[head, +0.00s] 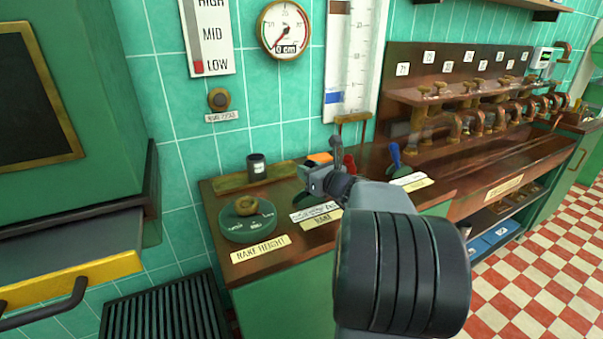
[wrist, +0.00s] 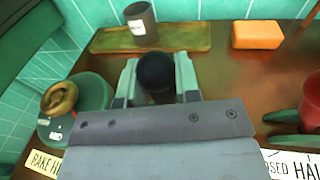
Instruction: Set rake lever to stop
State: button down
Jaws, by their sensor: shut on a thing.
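The rake lever shows in the wrist view as a round black knob (wrist: 157,72) between my two fingers. In the head view my gripper (head: 317,182) stands over the lever's place on the wooden counter, just behind the RAKE label (head: 322,221). In the wrist view my gripper (wrist: 158,84) is shut on the knob, with one pale finger on each side. The lever's shaft is hidden below the knob and behind the gripper. The stop position cannot be read, since my gripper and arm cover part of the white marking plate (head: 316,212).
A green RAKE HEIGHT dial (head: 247,226) stands left of my gripper. A black cup (head: 257,167) stands on a wooden board behind it, with an orange block (head: 320,158) nearby. A red lever (head: 349,164) and a blue-handled lever (head: 395,156) are to the right. Copper pipes (head: 470,118) line the back.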

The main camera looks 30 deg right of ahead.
jog(key=c, duration=0.8)
grip_release()
jog(key=s, duration=0.4)
jog(key=s+r+p, duration=0.1)
jog(key=s, duration=0.4)
jog(key=s+d, duration=0.1)
jog(key=s, duration=0.3)
jog(key=shift+s+r, duration=0.15)
jog(key=shift+s, duration=0.2)
jog(key=w+a+n+g+y+p, duration=0.2)
jog(key=a+n+g+y+p, duration=0.45)
jog(key=a+n, duration=0.7)
jog(key=s+a+r+n+g+h+p, duration=0.1)
jog(key=s+a+n+g+h+p, duration=0.1)
jog(key=n, duration=0.5)
jog(key=s+a+r+n+g+h+p, duration=0.2)
jog(key=a+n+h+p, duration=0.1)
jog(key=n, duration=0.4)
jog(key=s+a+r+n+g+h+p, duration=0.1)
jog(key=s+a+n+g+h+p, duration=0.1)
jog(key=a+n+p, duration=0.3)
jog(key=shift+a+r+n+g+h, duration=0.15)
jog(key=shift+n+g+h, duration=0.25)
jog(key=shift+n, duration=1.05)
